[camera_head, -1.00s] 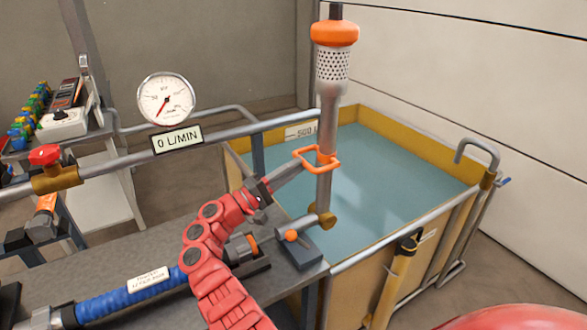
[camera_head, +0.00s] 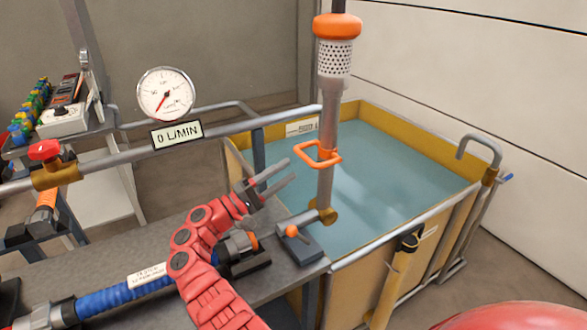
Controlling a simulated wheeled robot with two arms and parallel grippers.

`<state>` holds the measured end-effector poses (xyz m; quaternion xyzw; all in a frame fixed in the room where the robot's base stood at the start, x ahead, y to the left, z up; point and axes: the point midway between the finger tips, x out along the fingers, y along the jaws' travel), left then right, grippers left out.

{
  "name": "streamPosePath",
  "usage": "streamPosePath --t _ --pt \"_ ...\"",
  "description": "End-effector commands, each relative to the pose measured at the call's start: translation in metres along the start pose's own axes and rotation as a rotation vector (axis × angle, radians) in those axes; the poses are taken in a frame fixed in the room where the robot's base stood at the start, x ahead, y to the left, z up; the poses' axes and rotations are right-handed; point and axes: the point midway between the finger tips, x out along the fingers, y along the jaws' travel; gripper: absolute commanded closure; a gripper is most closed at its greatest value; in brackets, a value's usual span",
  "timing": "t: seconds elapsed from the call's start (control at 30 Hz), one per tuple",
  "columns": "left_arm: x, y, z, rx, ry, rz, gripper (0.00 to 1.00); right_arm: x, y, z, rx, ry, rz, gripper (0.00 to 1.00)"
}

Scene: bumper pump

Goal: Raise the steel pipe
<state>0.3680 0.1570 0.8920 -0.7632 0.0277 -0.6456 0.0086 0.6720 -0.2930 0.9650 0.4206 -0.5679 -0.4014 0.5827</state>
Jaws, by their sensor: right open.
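The steel pipe (camera_head: 325,187) stands upright, its lower end at a brass joint by the bench edge. It carries a perforated strainer (camera_head: 335,62) with an orange collar near the top. An orange loop handle (camera_head: 319,155) sticks out at its middle. My right gripper (camera_head: 290,170) is open and empty, a little left of the handle and pipe, apart from both. Its red arm reaches up from the bottom of the view. My left gripper is not in view.
A yellow-rimmed water tank (camera_head: 455,207) lies right of and behind the pipe. A small block with an orange knob (camera_head: 291,231) sits at the bench corner. A flow gauge (camera_head: 166,94) reading 0 L/MIN and a horizontal pipe (camera_head: 222,131) are at left. A blue hose (camera_head: 112,297) lies on the bench.

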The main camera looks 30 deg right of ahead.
Motion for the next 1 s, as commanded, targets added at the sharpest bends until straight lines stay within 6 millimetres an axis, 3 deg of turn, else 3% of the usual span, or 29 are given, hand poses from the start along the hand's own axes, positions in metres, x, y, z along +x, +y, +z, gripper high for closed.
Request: streamPosePath --t 0.2,0.4,1.0 --pt "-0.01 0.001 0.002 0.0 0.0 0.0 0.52 -0.054 -0.002 0.0 -0.001 0.001 -0.002 0.52" --pt "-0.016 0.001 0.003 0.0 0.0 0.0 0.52 -0.078 -0.003 0.0 -0.002 0.0 -0.003 0.52" --pt "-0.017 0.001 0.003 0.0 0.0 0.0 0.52 -0.085 0.0 0.001 0.0 -0.002 0.001 0.52"
